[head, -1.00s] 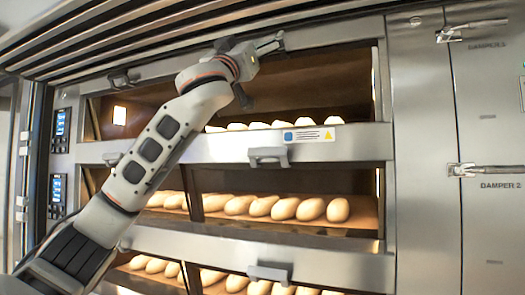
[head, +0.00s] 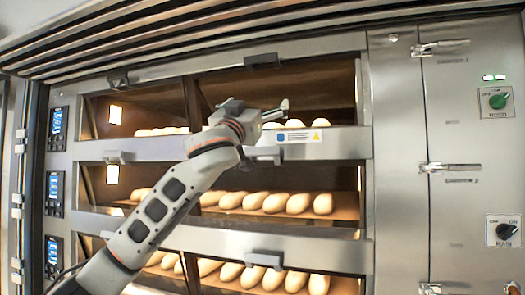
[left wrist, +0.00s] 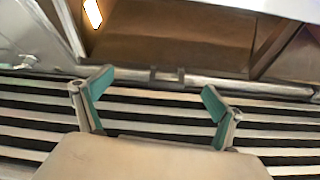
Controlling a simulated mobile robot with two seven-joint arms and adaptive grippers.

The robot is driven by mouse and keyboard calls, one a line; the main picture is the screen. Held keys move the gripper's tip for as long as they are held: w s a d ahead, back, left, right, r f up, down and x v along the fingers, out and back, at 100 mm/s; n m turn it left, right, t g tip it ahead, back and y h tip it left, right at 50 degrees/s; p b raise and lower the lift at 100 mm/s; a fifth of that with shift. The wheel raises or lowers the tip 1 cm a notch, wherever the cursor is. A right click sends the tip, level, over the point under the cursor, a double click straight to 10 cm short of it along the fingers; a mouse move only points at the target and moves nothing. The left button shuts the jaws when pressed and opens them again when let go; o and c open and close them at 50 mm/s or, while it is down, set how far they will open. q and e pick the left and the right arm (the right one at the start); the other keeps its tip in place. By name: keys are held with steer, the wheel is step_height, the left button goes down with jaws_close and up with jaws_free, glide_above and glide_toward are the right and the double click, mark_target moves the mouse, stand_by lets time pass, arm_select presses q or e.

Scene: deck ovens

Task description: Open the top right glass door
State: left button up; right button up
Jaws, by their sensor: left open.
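The top right glass door (head: 325,85) is closed, with lit loaves behind it. Its dark handle (head: 262,60) sits on the metal rail along its top edge. My left gripper (head: 283,106) is in front of this door, below the handle and apart from it in the picture. In the left wrist view, the gripper (left wrist: 155,98) is open with nothing between its green-padded fingers. That view is upside down and shows the handle (left wrist: 167,75) ahead, between the fingertips in the picture. My right gripper is not in view.
Slatted metal trim (head: 190,45) runs above the doors. Lower decks have their own handles, such as the middle one (head: 264,153) and the bottom one (head: 264,259). A steel panel with latches (head: 450,167) and knobs (head: 506,231) stands at the right.

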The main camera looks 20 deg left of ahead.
arm_select(q)
step_height(320, 180, down, 12)
steer(key=w+d+g, duration=0.1)
steer(key=w, duration=0.1)
steer(key=shift+w+r+m+g, duration=0.25)
steer(key=shift+w+m+g, duration=0.05)
steer(key=shift+w, duration=0.1)
